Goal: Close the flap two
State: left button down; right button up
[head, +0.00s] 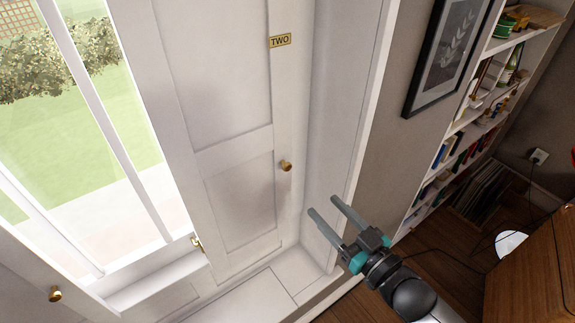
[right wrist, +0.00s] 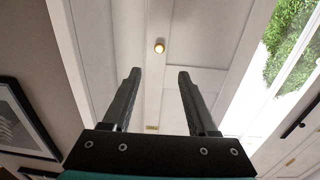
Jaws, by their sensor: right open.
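Flap two (head: 226,85) is a tall white panelled shutter to the right of the window in the head view. It bears a brass "TWO" plate (head: 280,41) and a round brass knob (head: 286,165) near its right edge. My right gripper (head: 322,205) is open and empty, its fingers in front of the white window recess, to the right of and below the knob. In the right wrist view the knob (right wrist: 159,46) shows just beyond the gap between the fingertips (right wrist: 158,74), apart from them. My left gripper is not in view.
A second brass knob (head: 55,294) is on a white panel at lower left. The window's white sill (head: 155,278) lies below the glass. A framed picture (head: 447,55) hangs on the wall, with a bookcase (head: 470,115) and a wooden cabinet (head: 535,270) at right.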

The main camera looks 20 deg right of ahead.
aim_at(288, 169)
jog(key=x, duration=1.4)
jog(key=shift+p, duration=0.4)
jog(key=shift+c, duration=0.3)
grip_shut()
dwell(0.5)
